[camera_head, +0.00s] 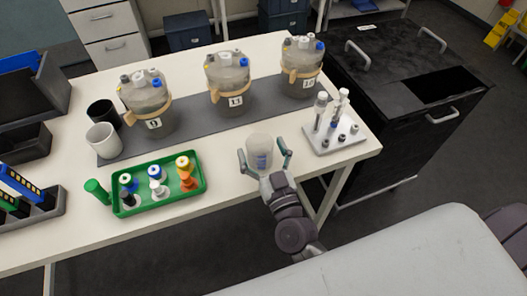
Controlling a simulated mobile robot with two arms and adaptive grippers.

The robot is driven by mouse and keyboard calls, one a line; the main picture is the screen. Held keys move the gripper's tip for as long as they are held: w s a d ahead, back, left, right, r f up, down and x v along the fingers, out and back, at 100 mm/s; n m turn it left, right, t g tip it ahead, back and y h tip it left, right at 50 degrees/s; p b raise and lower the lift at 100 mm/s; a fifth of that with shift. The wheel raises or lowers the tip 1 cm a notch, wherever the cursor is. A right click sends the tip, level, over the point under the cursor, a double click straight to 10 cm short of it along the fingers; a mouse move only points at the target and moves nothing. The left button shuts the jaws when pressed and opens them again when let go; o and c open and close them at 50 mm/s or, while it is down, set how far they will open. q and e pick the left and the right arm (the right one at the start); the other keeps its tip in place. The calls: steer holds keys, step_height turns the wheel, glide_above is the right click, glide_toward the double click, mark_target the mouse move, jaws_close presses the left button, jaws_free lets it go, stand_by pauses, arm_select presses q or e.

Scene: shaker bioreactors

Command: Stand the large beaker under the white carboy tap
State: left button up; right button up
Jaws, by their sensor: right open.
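A clear, frosted-looking beaker (259,143) stands upright near the table's front edge, right of centre. My right gripper (264,158) is open, with one finger on each side of the beaker. I cannot tell whether the fingers touch it. Something bluish shows in or through its lower part. I cannot make out a carboy with a white tap. My left gripper is not in view.
Three lidded vessels (147,104) stand on a grey mat (188,120) behind the beaker. A green tray (207,183) of bottles is left; a white rack (334,141) is right. White (104,140) and black cups stand left. A black cart (397,75) adjoins the table.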

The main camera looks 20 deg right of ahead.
steer(key=shift+s+r, duration=0.1)
steer(key=shift+r, duration=0.05)
steer(key=s+f+b, duration=0.2)
steer(key=s, duration=0.9)
step_height(320, 180, down, 21)
steer(key=s+a+n+g+y, duration=0.2)
steer(key=n+g+y, duration=0.1)
steer(key=g, duration=0.2)
steer(key=s+d+f+g, duration=0.2)
steer(key=s+f+g, duration=0.1)
steer(key=f, duration=0.6)
steer(key=s+d+f+g+h, duration=0.1)
steer(key=s+d+f+g, duration=0.1)
steer(key=s+f, duration=0.4)
steer(key=s+d+f+g+h, duration=0.1)
steer(key=s+d+f+g, duration=0.2)
steer(key=f, duration=0.9)
steer(key=shift+s+f+g, duration=0.35)
steer(key=shift+s+g, duration=0.45)
steer(key=shift+s, duration=0.45)
steer(key=shift+o, duration=0.6)
steer(key=s+d+f+m+g+h, duration=0.1)
steer(key=s+d+f+g, duration=0.3)
steer(key=s, duration=0.6)
steer(key=shift+d+f+h, duration=0.3)
steer(key=shift+d+f, duration=0.25)
steer(key=shift+f, duration=0.1)
